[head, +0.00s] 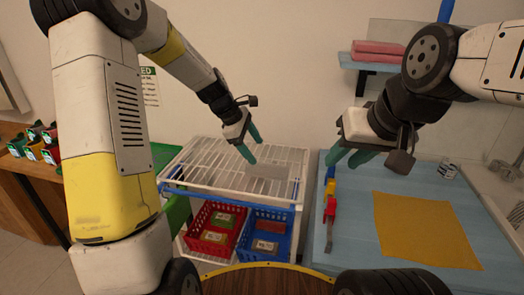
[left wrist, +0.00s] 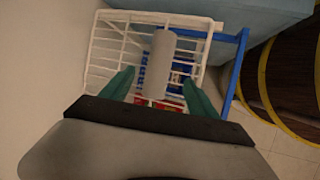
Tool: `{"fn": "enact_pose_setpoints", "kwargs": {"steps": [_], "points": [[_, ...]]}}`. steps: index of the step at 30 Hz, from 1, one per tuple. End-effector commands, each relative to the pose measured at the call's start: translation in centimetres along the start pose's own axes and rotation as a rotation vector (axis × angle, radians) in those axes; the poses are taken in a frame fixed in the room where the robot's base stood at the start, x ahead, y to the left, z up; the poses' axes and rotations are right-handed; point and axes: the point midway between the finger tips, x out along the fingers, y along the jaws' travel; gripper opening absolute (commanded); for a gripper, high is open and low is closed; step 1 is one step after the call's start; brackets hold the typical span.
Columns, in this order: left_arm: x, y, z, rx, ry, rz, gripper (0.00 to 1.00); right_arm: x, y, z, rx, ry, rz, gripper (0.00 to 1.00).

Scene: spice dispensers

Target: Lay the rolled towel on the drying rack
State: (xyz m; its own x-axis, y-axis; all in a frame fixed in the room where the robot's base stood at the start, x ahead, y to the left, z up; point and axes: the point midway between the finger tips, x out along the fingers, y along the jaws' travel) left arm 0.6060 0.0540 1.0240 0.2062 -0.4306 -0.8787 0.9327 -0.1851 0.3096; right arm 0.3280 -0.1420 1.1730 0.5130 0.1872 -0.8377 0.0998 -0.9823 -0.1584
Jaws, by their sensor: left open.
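The rolled towel (head: 268,171), pale grey, lies on the top of the white wire drying rack (head: 201,155). In the left wrist view the towel (left wrist: 159,62) is a light roll over the wire bars of the rack (left wrist: 105,52). My left gripper (head: 248,152) is open and empty, with its teal fingers above the rack, just left of the towel. In the left wrist view the fingers of my left gripper (left wrist: 160,95) stand apart, one on each side of the towel's near end. My right gripper (head: 349,157) hangs over the blue counter with its fingers apart and nothing visible between them.
Red (head: 209,233) and blue (head: 268,240) baskets sit below the rack's top. The blue counter (head: 350,235) holds a yellow cloth (head: 425,230), a red-handled tool (head: 330,211) and a small can (head: 448,171). Pink rolls (head: 378,50) lie on a wall shelf.

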Motion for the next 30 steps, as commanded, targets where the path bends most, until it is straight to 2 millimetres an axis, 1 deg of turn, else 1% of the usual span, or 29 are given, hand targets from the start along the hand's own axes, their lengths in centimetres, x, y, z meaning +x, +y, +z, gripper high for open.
{"fn": "enact_pose_setpoints", "kwargs": {"steps": [5, 8, 11, 12, 14, 15, 17, 18, 20, 21, 24, 27, 30], "points": [[-1.9, -0.2, 0.2, 0.027, 0.009, 0.004, 0.70, 0.0, 0.0, 0.0, 0.000, 0.000, 0.000, 0.34], [-4.3, -1.2, 1.0, 0.131, 0.040, 0.012, 0.70, 0.0, 0.0, 0.0, 0.000, 0.000, 0.000, 0.34], [-8.1, -3.1, 2.1, 0.312, 0.095, 0.025, 0.70, 0.0, 0.0, 0.0, 0.000, 0.000, 0.000, 0.34], [-9.8, -4.2, 2.7, 0.397, 0.121, 0.028, 0.70, 0.0, 0.0, 0.0, 0.000, 0.000, 0.000, 0.34], [-12.2, -6.1, 3.4, 0.527, 0.160, 0.029, 0.70, 0.0, 0.0, 0.0, 0.000, 0.000, 0.000, 0.34], [-13.7, -7.3, 3.8, 0.612, 0.186, 0.030, 0.70, 0.0, 0.0, 0.0, 0.000, 0.000, 0.000, 0.34], [-15.7, -9.4, 4.3, 0.735, 0.224, 0.029, 0.70, 0.0, 0.0, 0.0, 0.000, 0.000, 0.000, 0.34], [-16.9, -10.8, 4.7, 0.816, 0.248, 0.027, 0.70, 0.0, 0.0, 0.0, 0.000, 0.000, 0.000, 0.34], [-18.6, -13.0, 5.1, 0.936, 0.285, 0.024, 0.70, 0.0, 0.0, 0.0, 0.000, 0.000, 0.000, 0.34], [-19.5, -14.5, 5.3, 1.011, 0.308, 0.022, 0.70, 0.0, 0.0, 0.0, 0.000, 0.000, 0.000, 0.34], [-21.2, -17.9, 5.7, 1.183, 0.359, 0.014, 0.70, 0.0, 0.0, 0.0, 0.000, 0.000, 0.000, 0.34], [-22.1, -20.4, 5.8, 1.313, 0.398, 0.006, 0.70, 0.0, 0.0, 0.0, 0.000, 0.000, 0.000, 0.34], [-22.4, -22.1, 5.8, 1.397, 0.420, -0.002, 0.70, 0.0, 0.0, 0.0, 0.000, 0.000, 0.000, 0.34]]}}
